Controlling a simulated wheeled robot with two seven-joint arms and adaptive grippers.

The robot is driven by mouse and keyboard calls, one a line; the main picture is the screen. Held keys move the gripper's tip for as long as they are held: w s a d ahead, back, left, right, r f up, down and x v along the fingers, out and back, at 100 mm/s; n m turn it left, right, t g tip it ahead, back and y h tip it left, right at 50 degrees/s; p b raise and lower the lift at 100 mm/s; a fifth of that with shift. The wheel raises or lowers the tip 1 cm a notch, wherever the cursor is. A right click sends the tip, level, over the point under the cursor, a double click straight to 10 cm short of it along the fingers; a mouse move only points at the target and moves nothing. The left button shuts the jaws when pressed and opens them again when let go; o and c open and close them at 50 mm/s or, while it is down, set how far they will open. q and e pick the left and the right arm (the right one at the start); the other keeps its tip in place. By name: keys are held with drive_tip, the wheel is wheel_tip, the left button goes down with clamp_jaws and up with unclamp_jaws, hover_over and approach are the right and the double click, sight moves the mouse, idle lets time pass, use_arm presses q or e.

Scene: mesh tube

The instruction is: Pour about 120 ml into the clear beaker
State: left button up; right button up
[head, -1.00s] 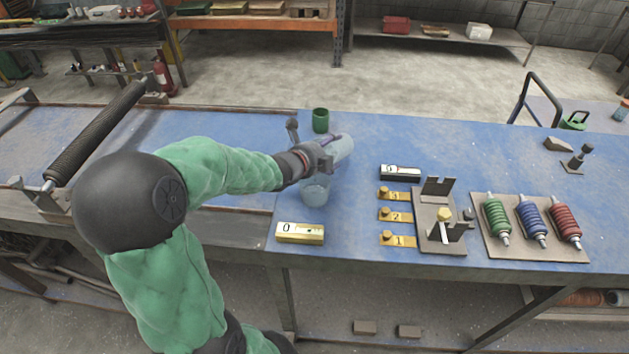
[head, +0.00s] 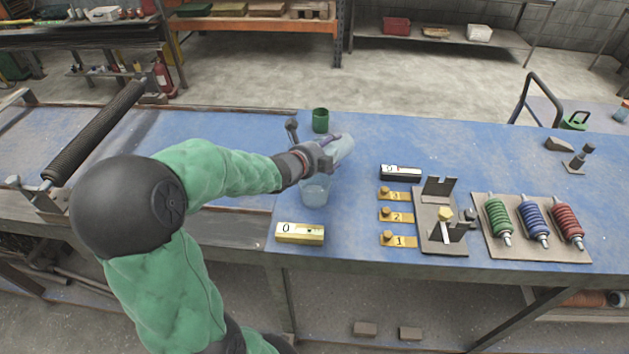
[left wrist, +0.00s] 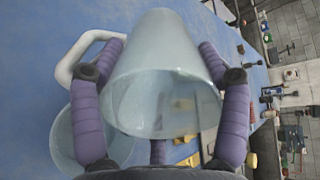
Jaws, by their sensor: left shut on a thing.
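My left gripper (head: 322,153) is shut on a translucent pale jug (head: 342,148), held tilted above the table. In the left wrist view the jug (left wrist: 160,75) fills the middle between the purple fingers, with its white handle (left wrist: 75,52) at the left. The clear beaker (head: 314,193) stands upright on the blue table, just below and in front of the jug. It holds some pale liquid; the level is too small to read. In the left wrist view the beaker (left wrist: 62,140) is partly hidden behind a finger. I cannot make out a stream. My right gripper is not in view.
A green cup (head: 320,120) stands behind the jug. A yellow display box (head: 300,233) lies in front of the beaker and a black one (head: 400,172) to the right. Numbered tags, a bracket fixture (head: 440,220) and several coloured coils (head: 533,220) stand farther right.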

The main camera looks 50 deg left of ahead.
use_arm(q)
drive_tip(key=shift+w+a+b, duration=0.1)
drive_tip(key=shift+w+b, duration=0.15)
drive_tip(key=shift+b, duration=0.15)
idle(0.6)
drive_tip(key=shift+s+f+t+b, duration=0.2)
drive_tip(key=shift+t+b, duration=0.3)
drive_tip(key=shift+b, duration=0.7)
idle(1.4)
drive_tip(key=g+p, duration=0.1)
drive_tip(key=p, duration=0.2)
drive_tip(key=r+g+p, duration=0.1)
drive_tip(key=p, duration=0.2)
drive_tip(key=shift+w+r+p, duration=0.25)
drive_tip(key=shift+r+p, duration=0.05)
drive_tip(key=shift+p, duration=0.05)
drive_tip(key=g+p, duration=0.1)
drive_tip(key=p, duration=0.2)
drive_tip(key=g+p, duration=0.1)
drive_tip(key=p, duration=0.2)
drive_tip(key=shift+w+d+f+g+h+p, duration=0.2)
drive_tip(key=shift+f+g+h+p, duration=0.1)
drive_tip(key=shift+f+p, duration=0.1)
drive_tip(key=shift+f, duration=0.25)
drive_tip(key=shift+r+g+p, duration=0.1)
drive_tip(key=shift+g+p, duration=0.2)
drive_tip(key=shift+p, duration=0.6)
drive_tip(key=shift+r, duration=0.1)
